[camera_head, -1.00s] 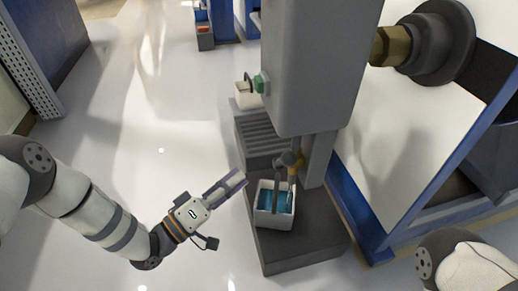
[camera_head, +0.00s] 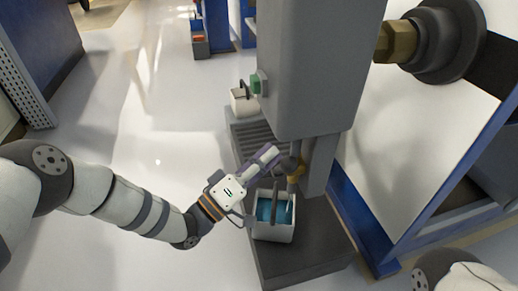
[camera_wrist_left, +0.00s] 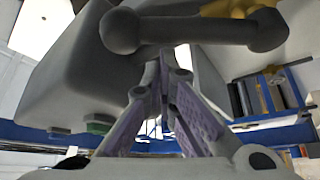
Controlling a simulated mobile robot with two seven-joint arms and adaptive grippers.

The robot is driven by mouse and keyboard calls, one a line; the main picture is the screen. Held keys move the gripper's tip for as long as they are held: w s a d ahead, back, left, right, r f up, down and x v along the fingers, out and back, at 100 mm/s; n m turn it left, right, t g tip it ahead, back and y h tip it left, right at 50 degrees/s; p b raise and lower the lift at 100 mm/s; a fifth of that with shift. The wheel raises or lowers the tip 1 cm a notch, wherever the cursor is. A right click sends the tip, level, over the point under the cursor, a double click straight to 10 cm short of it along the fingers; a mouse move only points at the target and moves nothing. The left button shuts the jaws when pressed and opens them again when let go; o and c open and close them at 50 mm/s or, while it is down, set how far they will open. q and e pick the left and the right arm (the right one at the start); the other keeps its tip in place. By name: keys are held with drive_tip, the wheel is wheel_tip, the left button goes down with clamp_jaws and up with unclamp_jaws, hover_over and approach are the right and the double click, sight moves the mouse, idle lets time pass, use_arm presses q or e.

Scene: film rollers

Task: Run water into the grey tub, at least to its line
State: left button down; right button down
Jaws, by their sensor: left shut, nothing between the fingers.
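The pale grey tub (camera_head: 275,232) stands on the dark low ledge under the tap (camera_head: 292,167), with blue water (camera_head: 270,211) inside and a dark handle across its top. A pale streak shows over the water at the right. I cannot make out the tub's line. The tap has a dark grey lever and a brass-coloured part. In the left wrist view the lever (camera_wrist_left: 195,32) is a bar with rounded ends, just beyond my fingertips. My left gripper (camera_head: 275,152) is shut and empty, close beside the tap lever; I cannot tell whether they touch. My right gripper is out of view.
A large grey cabinet (camera_head: 315,70) overhangs the tap. A green button (camera_head: 258,83) is on its left side. A white container (camera_head: 243,102) stands behind on the ribbed grating (camera_head: 252,137). The blue-framed machine (camera_head: 352,215) borders the right. Open floor lies left.

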use_arm(q)
drive_tip(key=shift+s+f, duration=0.15)
idle(0.3)
drive_tip(key=shift+s+d+f+m, duration=0.1)
drive_tip(key=shift+s+m, duration=0.1)
drive_tip(key=shift+m, duration=0.3)
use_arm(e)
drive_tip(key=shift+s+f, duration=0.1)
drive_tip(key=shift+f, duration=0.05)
